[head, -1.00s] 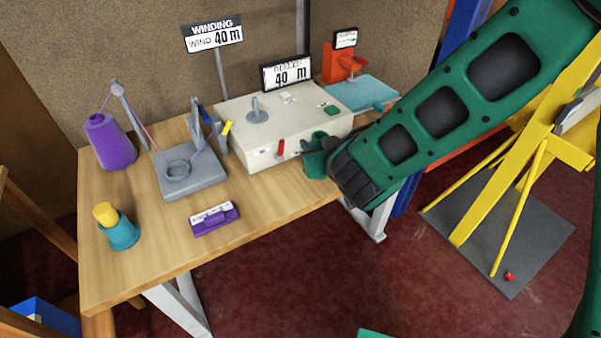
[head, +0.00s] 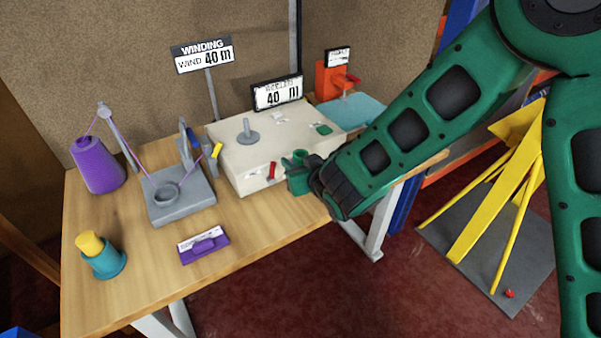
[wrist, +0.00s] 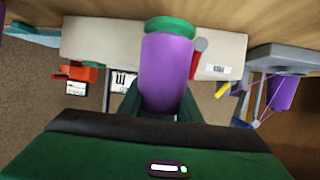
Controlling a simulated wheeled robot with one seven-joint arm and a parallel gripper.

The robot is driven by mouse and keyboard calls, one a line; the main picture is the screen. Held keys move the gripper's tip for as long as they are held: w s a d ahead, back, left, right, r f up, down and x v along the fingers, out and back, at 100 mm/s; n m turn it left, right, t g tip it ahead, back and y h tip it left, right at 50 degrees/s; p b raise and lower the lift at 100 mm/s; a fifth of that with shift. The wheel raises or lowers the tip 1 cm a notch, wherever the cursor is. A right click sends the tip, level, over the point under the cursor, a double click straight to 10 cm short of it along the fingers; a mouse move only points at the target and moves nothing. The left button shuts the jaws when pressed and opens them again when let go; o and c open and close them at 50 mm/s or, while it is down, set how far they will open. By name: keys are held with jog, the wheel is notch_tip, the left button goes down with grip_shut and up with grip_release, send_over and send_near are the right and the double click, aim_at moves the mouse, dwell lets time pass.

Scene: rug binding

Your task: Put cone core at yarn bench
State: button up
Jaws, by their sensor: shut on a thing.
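The cone core (wrist: 167,70) shows in the wrist view as a purple cylinder with a green rim at its far end. My gripper (wrist: 160,106) is shut on it, with a dark green finger on each side. In the head view my gripper (head: 308,174) is at the front right of the cream machine box, by the bench's front edge. Only a green part of the held thing seems to show there; the rest is hidden by my gripper. The yarn bench (head: 135,292) is a wooden table with a winder on it.
On the bench stand a purple yarn cone (head: 97,165), a grey winder base (head: 180,200), a teal cup with a yellow top (head: 105,262), a purple label holder (head: 204,246) and the cream box (head: 250,150). Bare wood lies at the front. A yellow stand (head: 495,200) is at right.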

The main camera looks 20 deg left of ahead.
jog(key=shift+w+d+f, duration=0.1)
jog(key=shift+w+f, duration=0.2)
jog(key=shift+f, duration=0.55)
jog(key=shift+w+d+f, duration=0.1)
jog(key=shift+w+f, duration=0.15)
jog(key=shift+f, duration=0.55)
jog(key=shift+w+d+f, duration=0.1)
jog(key=shift+w+f, duration=0.2)
jog(key=shift+f, duration=0.55)
jog(key=shift+f, duration=0.1)
jog(key=o, duration=1.1)
jog(key=shift+o, duration=0.2)
jog(key=v, duration=1.2)
